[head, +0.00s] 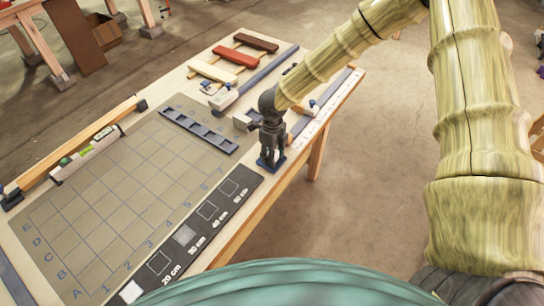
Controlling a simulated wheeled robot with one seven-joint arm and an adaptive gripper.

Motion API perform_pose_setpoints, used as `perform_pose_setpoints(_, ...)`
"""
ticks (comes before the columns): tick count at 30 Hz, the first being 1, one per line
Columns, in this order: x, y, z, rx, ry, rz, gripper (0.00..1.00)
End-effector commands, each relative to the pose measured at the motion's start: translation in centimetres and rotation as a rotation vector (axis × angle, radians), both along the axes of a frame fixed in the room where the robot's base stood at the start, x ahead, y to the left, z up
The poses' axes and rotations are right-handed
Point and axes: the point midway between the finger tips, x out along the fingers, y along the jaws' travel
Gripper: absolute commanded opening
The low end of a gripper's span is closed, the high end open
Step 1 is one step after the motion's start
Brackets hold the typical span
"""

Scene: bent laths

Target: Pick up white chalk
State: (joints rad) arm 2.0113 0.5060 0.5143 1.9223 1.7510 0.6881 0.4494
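My gripper (269,158) points down at the table's right edge, close to a small blue item (271,165) under its fingertips. The view is too coarse to show whether the fingers are open or shut, or whether anything is between them. I cannot pick out the white chalk with certainty. Any small piece at the fingertips is hidden by the gripper or too small to tell.
The table (240,232) holds a lettered grid board (120,200), a dark size strip (210,212) and a slotted dark rack (199,130). Coloured laths (235,57) lie at the back. A long wooden bar (70,152) lies left. Open floor is on the right.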

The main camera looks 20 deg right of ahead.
Motion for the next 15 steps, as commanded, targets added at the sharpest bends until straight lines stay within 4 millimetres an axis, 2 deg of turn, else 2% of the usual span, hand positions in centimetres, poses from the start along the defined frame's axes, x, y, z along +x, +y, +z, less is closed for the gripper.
perform_pose_setpoints(2,0.0,0.0,0.0,0.000,0.000,0.000,0.06)
perform_pose_setpoints(10,0.0,0.0,0.2,0.001,-0.001,0.000,0.06)
perform_pose_setpoints(15,0.0,0.0,1.0,0.001,-0.001,0.000,0.06)
